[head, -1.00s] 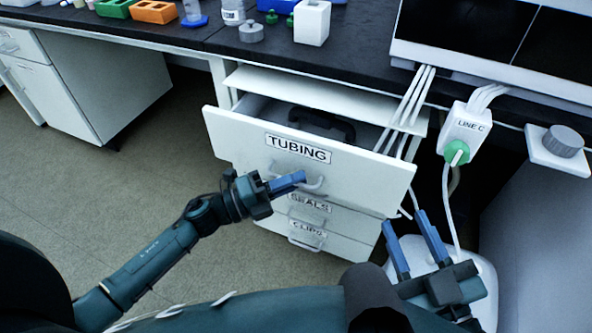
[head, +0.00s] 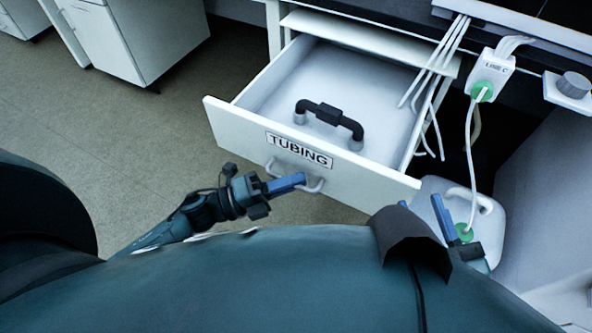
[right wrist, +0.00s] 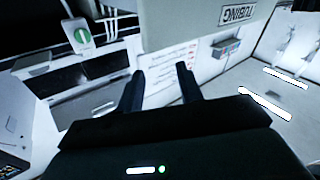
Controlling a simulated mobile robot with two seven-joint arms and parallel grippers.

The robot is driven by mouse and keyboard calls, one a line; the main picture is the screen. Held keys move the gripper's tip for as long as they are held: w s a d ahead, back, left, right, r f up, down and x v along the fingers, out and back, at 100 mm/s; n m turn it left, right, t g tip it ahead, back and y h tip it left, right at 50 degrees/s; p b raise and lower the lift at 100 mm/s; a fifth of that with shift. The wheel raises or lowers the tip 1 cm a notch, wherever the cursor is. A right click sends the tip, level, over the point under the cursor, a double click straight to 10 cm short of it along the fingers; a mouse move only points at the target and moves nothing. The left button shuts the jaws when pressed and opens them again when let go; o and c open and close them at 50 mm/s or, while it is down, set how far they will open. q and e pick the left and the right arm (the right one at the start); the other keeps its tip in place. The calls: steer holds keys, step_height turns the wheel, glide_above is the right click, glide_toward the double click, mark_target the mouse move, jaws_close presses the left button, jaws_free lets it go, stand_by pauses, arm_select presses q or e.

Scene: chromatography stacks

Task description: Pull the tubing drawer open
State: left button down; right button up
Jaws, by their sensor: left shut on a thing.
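The tubing drawer (head: 235,125) stands well open in the head view, with its label "TUBING" on the front. Its handle (head: 316,187) is a pale bar below the label. My left gripper (head: 290,183) is shut on this handle. A black tube piece with grey ends (head: 330,113) lies inside the drawer. My right gripper (head: 422,212) is right of the drawer front, partly hidden by my own body. In the right wrist view its two fingers (right wrist: 160,85) are apart with nothing between them. The drawer front with its label (right wrist: 238,14) shows there too.
White tubes (head: 440,65) hang down over the drawer's right side. Open floor (head: 140,130) lies left of the drawer.

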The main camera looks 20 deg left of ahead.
arm_select(q)
steer(key=shift+s+a, duration=0.1)
steer(key=shift+s, duration=0.35)
steer(key=c, duration=1.5)
jaws_free()
steer(key=shift+a, duration=0.1)
steer(key=p+v, duration=0.1)
steer(key=v, duration=1.2)
steer(key=shift+s, duration=0.1)
